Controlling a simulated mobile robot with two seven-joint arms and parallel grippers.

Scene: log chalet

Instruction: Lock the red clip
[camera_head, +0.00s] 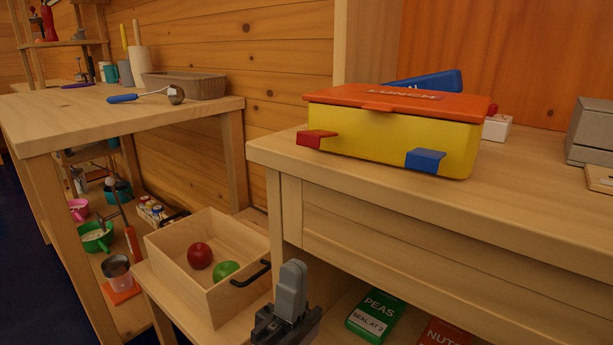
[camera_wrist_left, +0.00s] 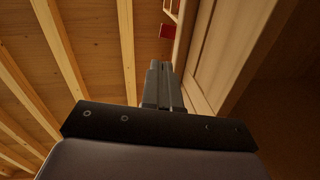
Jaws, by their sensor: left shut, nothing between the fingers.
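A yellow lunch box (camera_head: 385,137) with an orange lid (camera_head: 400,99) stands on the wooden counter, with its lid down. The red clip (camera_head: 316,139) is at the left end of its front side. It juts outward low on the yellow wall, apart from the lid's rim. A blue clip (camera_head: 425,160) is at the right end of the same side. My left gripper (camera_head: 292,274) is below and in front of the counter edge, fingers together, empty and pointing up. In the left wrist view the fingers (camera_wrist_left: 160,82) point up towards a small red patch, likely the red clip (camera_wrist_left: 168,31). My right gripper is not in view.
The counter's front edge (camera_head: 430,205) overhangs close to my left gripper. A grey box (camera_head: 590,135) stands at the counter's right. The counter front is clear.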

